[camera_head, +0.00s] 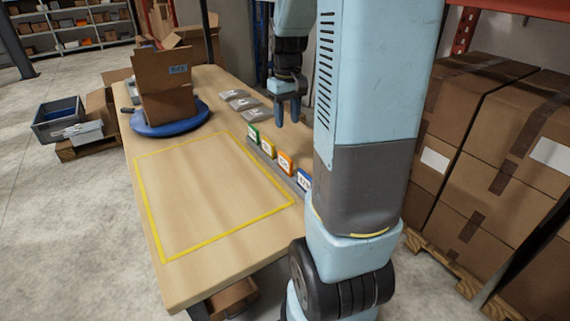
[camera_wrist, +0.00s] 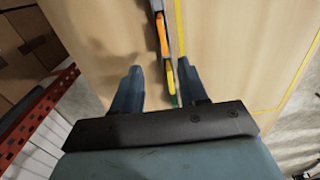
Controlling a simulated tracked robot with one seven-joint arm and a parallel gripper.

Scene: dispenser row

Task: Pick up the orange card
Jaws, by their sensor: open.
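The orange card (camera_head: 285,163) stands in a grey row of dispensers on the wooden table, between a yellow card (camera_head: 267,147) and a blue card (camera_head: 304,180). A green card (camera_head: 254,135) is at the far end of the row. In the wrist view the orange card (camera_wrist: 162,35) lies ahead of the fingertips, and the yellow card (camera_wrist: 170,80) is closer, near the right finger. My gripper (camera_head: 287,115) points down above the table by the far end of the row.
A yellow outlined area (camera_head: 205,190) on the table is empty. Grey items (camera_head: 238,100) lie beyond the row. An open cardboard box (camera_head: 165,90) stands on a blue round base (camera_head: 170,126) at the back left. Stacked boxes (camera_head: 480,150) are at the right, off the table.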

